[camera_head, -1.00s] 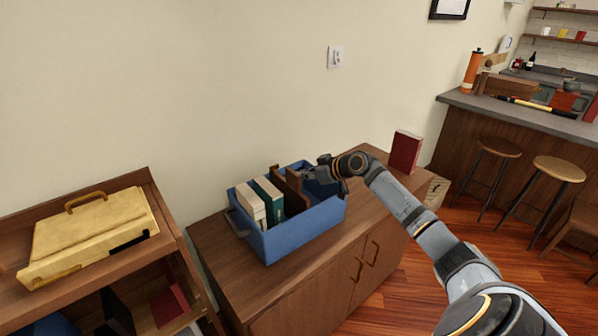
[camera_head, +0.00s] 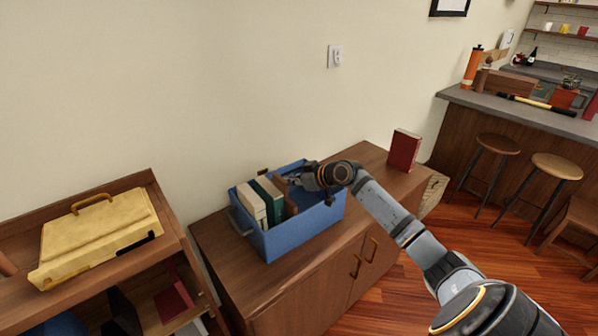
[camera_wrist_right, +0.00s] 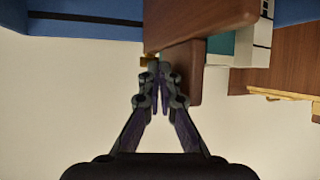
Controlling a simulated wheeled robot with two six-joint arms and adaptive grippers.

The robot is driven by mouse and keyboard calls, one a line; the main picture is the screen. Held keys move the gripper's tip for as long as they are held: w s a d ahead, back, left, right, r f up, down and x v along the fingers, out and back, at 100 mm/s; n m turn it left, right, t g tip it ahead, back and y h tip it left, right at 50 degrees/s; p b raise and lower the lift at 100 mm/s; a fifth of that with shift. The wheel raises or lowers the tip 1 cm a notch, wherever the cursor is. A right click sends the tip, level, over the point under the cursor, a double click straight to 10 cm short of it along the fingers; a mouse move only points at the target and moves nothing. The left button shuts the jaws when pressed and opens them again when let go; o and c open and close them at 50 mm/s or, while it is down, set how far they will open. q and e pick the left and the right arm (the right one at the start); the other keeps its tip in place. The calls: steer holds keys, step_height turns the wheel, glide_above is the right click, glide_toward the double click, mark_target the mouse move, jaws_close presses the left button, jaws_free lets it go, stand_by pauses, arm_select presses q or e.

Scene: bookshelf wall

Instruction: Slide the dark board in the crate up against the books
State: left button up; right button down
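The blue crate (camera_head: 310,228) stands on the wooden cabinet. In its left part stand pale books (camera_head: 250,206) and a green book (camera_head: 269,200). The dark brown board (camera_head: 284,188) stands upright just right of the green book, partly hidden by my gripper; I cannot tell whether they touch. In the right wrist view the board (camera_wrist_right: 200,20) shows large, with the green book (camera_wrist_right: 221,43) beside it. My right gripper (camera_head: 295,180) is inside the crate's opening, right of the board. Its fingertips (camera_wrist_right: 160,73) are together, at the board. My left gripper is out of view.
A red book (camera_head: 404,150) stands on the cabinet (camera_head: 215,245) right of the crate. A yellow case (camera_head: 100,232) lies on the shelf unit at left. The wall is close behind the crate. The crate's right part looks empty. Stools (camera_head: 497,146) and a counter are farther right.

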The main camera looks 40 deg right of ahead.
steer(key=shift+s+a+p, duration=0.1)
steer(key=shift+a+p, duration=0.7)
steer(key=shift+a, duration=1.05)
steer(key=shift+d+f+b, duration=0.15)
steer(key=shift+d+b, duration=0.45)
steer(key=shift+d, duration=0.2)
steer(key=d+b, duration=0.1)
steer(key=d, duration=0.2)
steer(key=shift+d, duration=0.15)
steer(key=shift+r, duration=0.2)
step_height(320, 180, up, 10)
glide_above(286, 185)
steer(key=w+d, duration=0.3)
steer(key=d, duration=0.1)
steer(key=shift+s, duration=0.15)
